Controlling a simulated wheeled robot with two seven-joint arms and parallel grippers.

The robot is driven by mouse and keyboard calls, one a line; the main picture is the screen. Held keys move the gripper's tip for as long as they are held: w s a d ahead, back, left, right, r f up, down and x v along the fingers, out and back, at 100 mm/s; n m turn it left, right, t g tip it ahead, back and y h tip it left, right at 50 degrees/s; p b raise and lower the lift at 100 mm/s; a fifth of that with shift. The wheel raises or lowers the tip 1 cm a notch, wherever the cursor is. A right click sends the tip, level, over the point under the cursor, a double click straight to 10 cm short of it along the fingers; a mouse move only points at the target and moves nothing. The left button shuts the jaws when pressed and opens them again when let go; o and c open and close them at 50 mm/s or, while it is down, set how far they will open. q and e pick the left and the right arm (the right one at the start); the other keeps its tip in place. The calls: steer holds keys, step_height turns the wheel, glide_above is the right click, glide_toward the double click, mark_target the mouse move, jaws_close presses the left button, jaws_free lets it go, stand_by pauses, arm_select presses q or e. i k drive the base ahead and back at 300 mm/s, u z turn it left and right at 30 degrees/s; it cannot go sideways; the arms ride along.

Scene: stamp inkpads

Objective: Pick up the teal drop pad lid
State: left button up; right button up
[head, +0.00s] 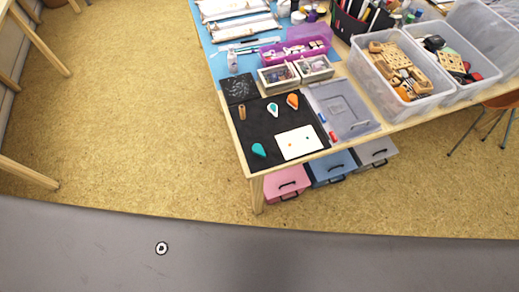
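A solid teal drop-shaped piece (259,149) lies on the black mat (262,128) near the table's front left corner. It looks like the teal drop pad lid, but it is too small to be sure. A white drop-shaped piece with a little teal (272,109) lies farther back on the mat, apart from it. An orange drop-shaped piece (292,101) lies to the right of that one. Neither of my grippers is in view.
A white card (299,143) with small orange marks lies right of the teal piece. A small tan cylinder (242,113) stands at the mat's left side. Open floor lies left of the table.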

mark_target(257, 149)
steer(key=z, duration=2.4)
steer(key=i, duration=2.45)
steer(key=u, duration=3.75)
steer(key=i, duration=0.55)
